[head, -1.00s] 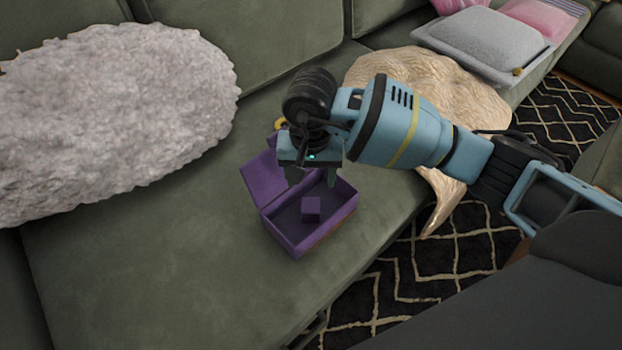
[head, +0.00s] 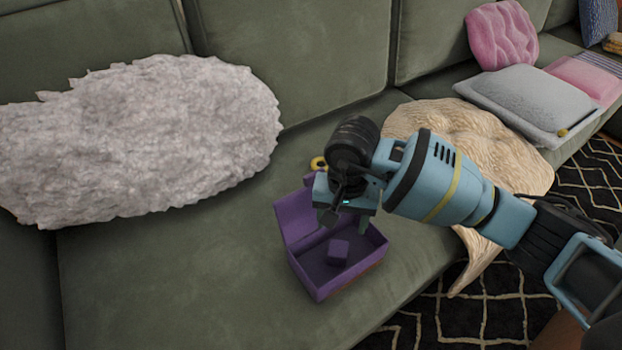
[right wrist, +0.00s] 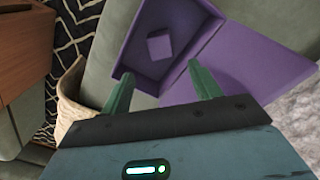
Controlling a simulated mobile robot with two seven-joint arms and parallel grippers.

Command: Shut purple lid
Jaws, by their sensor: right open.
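A purple box (head: 320,293) stands open on the green sofa seat, with a small purple cube (head: 338,252) inside it. Its purple lid (head: 294,217) is swung back on the box's left side in the head view. In the right wrist view the lid (right wrist: 245,62) lies to the right of the box (right wrist: 125,40), and the cube (right wrist: 159,45) shows inside. My right gripper (head: 346,226) is open and empty, above the box's back part by the lid; its fingers also show in the right wrist view (right wrist: 160,85). My left gripper is not in view.
A fluffy grey cushion (head: 140,135) leans at the left of the sofa. A cream throw (head: 470,150) drapes over the seat edge at right, behind my arm. A yellow ring-like object (head: 318,163) sits behind the box. The seat (head: 170,280) left of the box is clear.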

